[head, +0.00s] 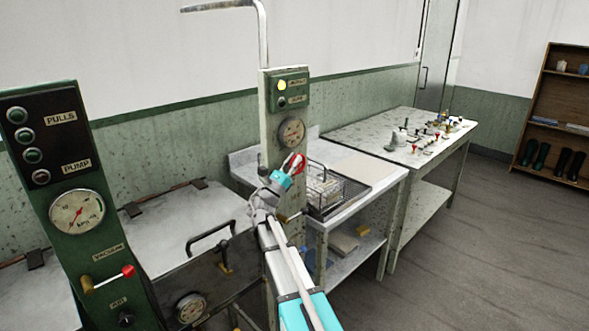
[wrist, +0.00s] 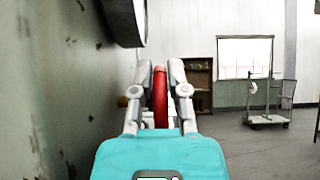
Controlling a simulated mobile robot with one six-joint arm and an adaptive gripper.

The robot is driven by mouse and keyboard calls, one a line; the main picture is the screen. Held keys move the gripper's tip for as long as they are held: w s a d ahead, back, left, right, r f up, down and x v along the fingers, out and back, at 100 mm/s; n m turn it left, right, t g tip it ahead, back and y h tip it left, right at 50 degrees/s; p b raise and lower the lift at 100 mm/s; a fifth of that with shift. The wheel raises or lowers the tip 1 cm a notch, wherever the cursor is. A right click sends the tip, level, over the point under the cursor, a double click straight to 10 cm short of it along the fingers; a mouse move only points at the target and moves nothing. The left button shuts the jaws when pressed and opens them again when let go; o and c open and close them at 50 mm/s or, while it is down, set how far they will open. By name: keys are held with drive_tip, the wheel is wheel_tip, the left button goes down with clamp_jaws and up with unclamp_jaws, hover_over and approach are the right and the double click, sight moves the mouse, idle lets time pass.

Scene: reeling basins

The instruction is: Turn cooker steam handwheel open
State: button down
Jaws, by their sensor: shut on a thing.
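The red handwheel (head: 298,164) is on the pale post (head: 270,135) below a round gauge (head: 291,132). In the wrist view the handwheel (wrist: 160,97) shows edge-on between the two fingers. My gripper (head: 290,172) is at the handwheel, and in the wrist view my gripper (wrist: 160,80) is shut on its rim. The wheel's hub and much of its rim are hidden by the fingers or seen too thinly to make out.
A green panel (head: 90,250) with a gauge and a red-tipped lever stands at the left. A wire basket (head: 327,190) sits on the bench right of the post. A table (head: 372,136) with small items is behind. Floor (head: 470,240) is clear at the right.

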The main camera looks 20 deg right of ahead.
drive_tip(key=shift+a+f+h+b, duration=0.1)
drive_tip(key=shift+f+h+b, duration=0.05)
drive_tip(key=shift+h+b, duration=0.35)
drive_tip(key=c, duration=0.6)
unclamp_jaws()
drive_tip(key=shift+c, duration=0.2)
drive_tip(key=shift+r+p, duration=0.3)
drive_tip(key=shift+p, duration=0.3)
